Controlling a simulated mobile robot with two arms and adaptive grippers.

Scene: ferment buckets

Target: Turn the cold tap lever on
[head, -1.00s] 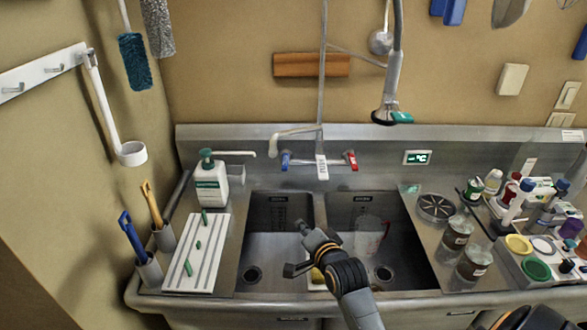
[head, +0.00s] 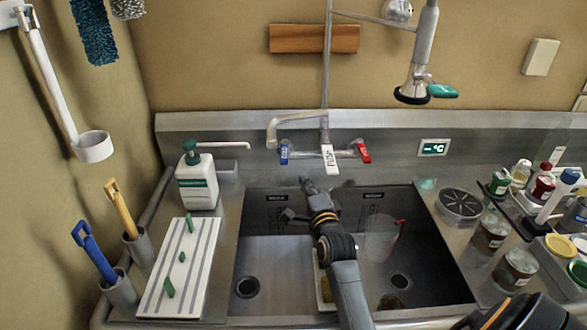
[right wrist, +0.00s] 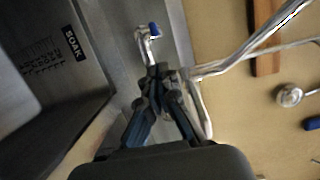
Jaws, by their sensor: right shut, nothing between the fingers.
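The cold tap lever (head: 285,151) is blue and hangs down at the left end of the wall tap behind the sink. A blue tip, likely the same lever, shows near the top of the right wrist view (right wrist: 154,29). My right gripper (head: 305,183) is shut and empty, in front of the tap and a little below and right of the blue lever. In the right wrist view the closed fingertips (right wrist: 157,74) look apart from the blue tip, with tap metalwork just beyond them. No running water is visible. My left gripper is not in view.
A white lever (head: 329,158) and a red lever (head: 363,152) are on the same tap, right of the blue one. The spout (head: 295,117) curves above it. A soap bottle (head: 197,180) stands to the left. A measuring jug (head: 381,238) stands in the right basin.

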